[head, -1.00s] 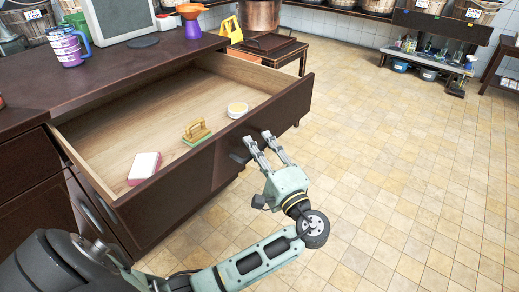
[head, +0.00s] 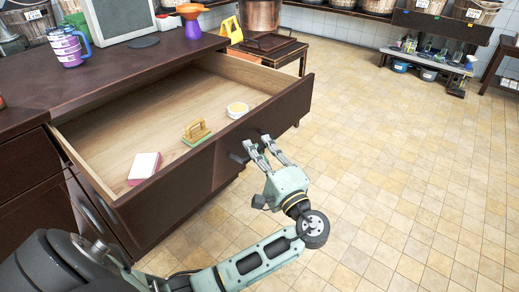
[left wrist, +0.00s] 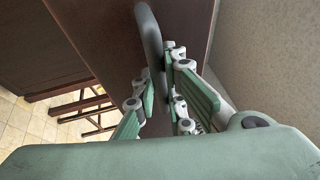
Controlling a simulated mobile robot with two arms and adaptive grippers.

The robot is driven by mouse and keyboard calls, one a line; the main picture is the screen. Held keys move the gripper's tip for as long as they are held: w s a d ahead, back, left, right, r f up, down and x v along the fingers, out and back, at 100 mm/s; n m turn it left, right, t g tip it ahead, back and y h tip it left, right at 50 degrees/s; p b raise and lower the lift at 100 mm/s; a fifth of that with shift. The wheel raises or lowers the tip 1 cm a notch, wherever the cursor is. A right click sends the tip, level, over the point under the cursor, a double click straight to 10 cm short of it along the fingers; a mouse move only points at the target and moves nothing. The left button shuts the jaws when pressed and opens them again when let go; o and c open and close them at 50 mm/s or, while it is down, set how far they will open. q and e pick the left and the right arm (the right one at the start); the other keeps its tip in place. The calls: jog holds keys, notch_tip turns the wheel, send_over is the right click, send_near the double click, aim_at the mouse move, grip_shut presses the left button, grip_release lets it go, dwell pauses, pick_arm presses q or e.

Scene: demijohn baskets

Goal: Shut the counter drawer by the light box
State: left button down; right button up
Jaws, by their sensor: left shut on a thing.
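The dark brown counter drawer (head: 284,118) stands wide open in the head view, below the counter top. Its pale wooden inside shows. My left gripper (head: 259,144) is at the outside of the drawer front, shut on the drawer handle. In the left wrist view the grey handle bar (left wrist: 151,42) runs between the fingers (left wrist: 160,95). The fingers partly hide the handle in the head view. My right gripper is not in view.
The tiled floor (head: 400,170) at right is clear.

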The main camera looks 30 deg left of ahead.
pick_arm(q)
jog(key=a, duration=1)
jog(key=w+a, duration=0.1)
jog(key=a, duration=0.5)
jog(key=b, duration=0.3)
send_over(178, 132)
jog(key=w, duration=0.4)
jog(key=shift+w+a+f, duration=0.2)
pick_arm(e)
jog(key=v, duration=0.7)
pick_arm(q)
jog(key=a+b, duration=0.1)
jog(key=a, duration=0.4)
jog(key=shift+w+a, duration=0.1)
jog(key=shift+w, duration=0.1)
jog(key=a, duration=0.1)
jog(key=a+b, duration=0.1)
jog(key=a, duration=0.3)
jog(key=shift+w+a+r+b, duration=0.1)
jog(key=shift+w+b, duration=0.15)
jog(key=shift+b, duration=0.15)
jog(key=c, duration=1.8)
grip_release()
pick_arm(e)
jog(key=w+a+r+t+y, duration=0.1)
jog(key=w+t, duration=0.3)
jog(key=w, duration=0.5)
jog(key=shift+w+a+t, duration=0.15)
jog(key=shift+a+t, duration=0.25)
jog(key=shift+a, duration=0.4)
